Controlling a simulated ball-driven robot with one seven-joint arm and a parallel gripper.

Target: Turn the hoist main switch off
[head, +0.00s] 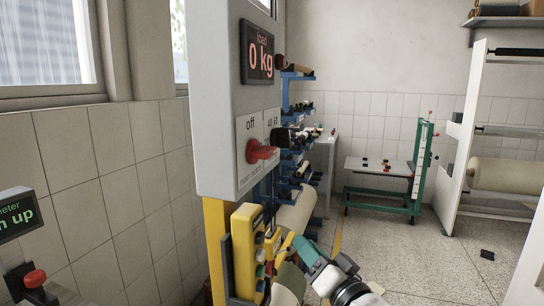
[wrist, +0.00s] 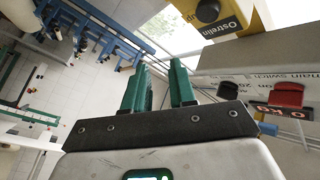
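The hoist main switch is a red knob (head: 262,151) on the front of a grey control box (head: 215,90), below a display (head: 257,52) reading "Load 0 kg". An "off" label is printed above the knob at the left. I cannot tell exactly which mark the knob points at. My gripper (head: 300,243) is below and to the right of the knob, apart from it, near the yellow button unit. In the wrist view my gripper (wrist: 159,82) has two green fingers spread with an empty gap. The red knob (wrist: 288,95) shows at the right there, outside the fingers.
A black knob (head: 283,136) sticks out right of the red one. A yellow button unit (head: 246,250) hangs below the box. Blue racks (head: 290,100) with rolls stand behind. A green-framed cart (head: 385,185) and a roll stand (head: 500,170) are farther right. Floor between is mostly clear.

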